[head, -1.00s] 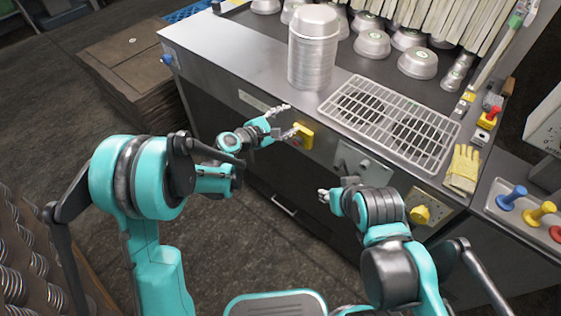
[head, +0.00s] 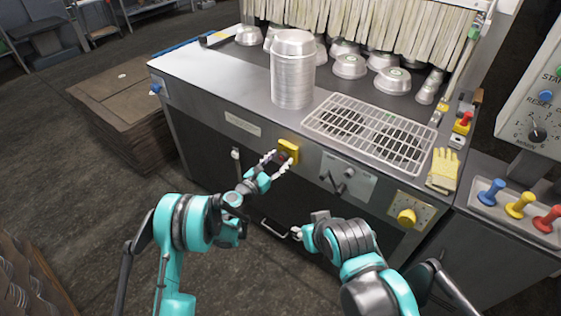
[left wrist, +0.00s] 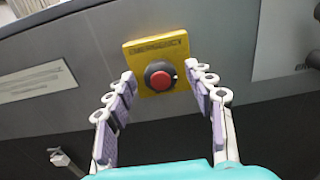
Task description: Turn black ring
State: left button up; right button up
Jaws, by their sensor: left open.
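A yellow plate (left wrist: 152,49) marked EMERGENCY is on the machine's front panel. A red round button (left wrist: 160,80) sits on it, with the black ring (left wrist: 149,70) around the button. The plate also shows in the head view (head: 290,147). My left gripper (left wrist: 160,72) is open and empty; its two fingers frame the plate's lower part, one on each side of the button. In the head view my left gripper (head: 279,161) points at the plate, partly hiding the button. My right gripper (head: 302,228) is low in front of the panel, away from the ring; its fingers are too small to judge.
A stack of metal pans (head: 293,75) and a wire rack (head: 370,133) stand on the machine top. A grey switch panel (head: 347,180), a yellow knob (head: 406,216) and yellow gloves (head: 443,168) are further right.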

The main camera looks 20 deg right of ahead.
pick_arm(q)
jog(key=shift+w+d, duration=0.35)
jog(key=shift+d, duration=0.1)
jog(key=c, duration=1.1)
jog(key=shift+c, duration=0.2)
jog(key=shift+m, duration=0.4)
jog(key=m, duration=0.3)
jog(key=shift+s+m, duration=0.1)
jog(key=shift+m, duration=2)
